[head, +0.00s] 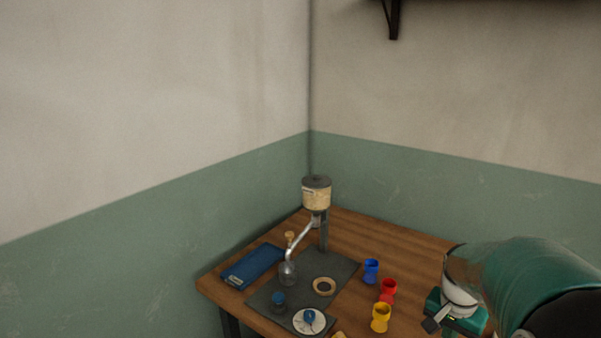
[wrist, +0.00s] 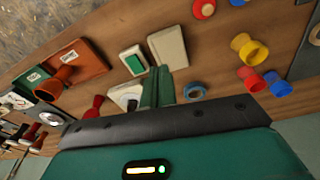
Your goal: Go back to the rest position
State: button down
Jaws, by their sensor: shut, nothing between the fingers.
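My gripper (wrist: 158,72) is shut and empty. In the wrist view its green fingers are together above the wooden table (wrist: 215,50). In the head view my green arm comes in at the right, and the gripper end (head: 436,318) hangs by the table's right side, to the right of the goblet drums. The blue drum (head: 371,271), red drum (head: 388,290) and yellow drum (head: 380,317) stand in a row on the table. The wrist view also shows a yellow drum (wrist: 250,50), a red drum (wrist: 252,79) and a blue drum (wrist: 277,84), apart from my fingers.
A dark mat (head: 258,299) bears a grinder-like device with a cream hopper (head: 316,193), a wooden ring (head: 324,286) and a white disc (head: 309,322). Near my fingers are a beige block (wrist: 168,48) and a blue ring (wrist: 194,91).

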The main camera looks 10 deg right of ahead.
jog(key=s+a+r+n+t, duration=0.1)
jog(key=s+a+r+n, duration=0.1)
jog(key=a, duration=0.6)
jog(key=s+a+r+n+t+y, duration=0.1)
jog(key=s+a+r+n+t, duration=0.1)
jog(key=a+r+n, duration=0.3)
jog(key=s+a+r+n+t, duration=0.2)
jog(key=a+r+n, duration=0.1)
jog(key=a, duration=1)
jog(key=shift+s+r+n, duration=0.35)
jog(key=shift+r+n, duration=0.05)
jog(key=shift+n, duration=0.4)
jog(key=w+d+f+m+g+y, duration=0.1)
jog(key=w+d+f+m+g, duration=0.2)
jog(key=d, duration=0.6)
jog(key=w+d+f+m, duration=0.2)
jog(key=w+d, duration=0.3)
jog(key=d, duration=0.4)
jog(key=s+d+f+m+g, duration=0.1)
jog(key=s+d+f+m, duration=0.1)
jog(key=d, duration=0.8)
jog(key=s+d+f+m+g, duration=0.1)
jog(key=d+f+m, duration=0.1)
jog(key=d, duration=0.8)
jog(key=shift+s+f+m+h, duration=0.35)
jog(key=shift+f+m+h, duration=0.05)
jog(key=shift+f, duration=0.35)
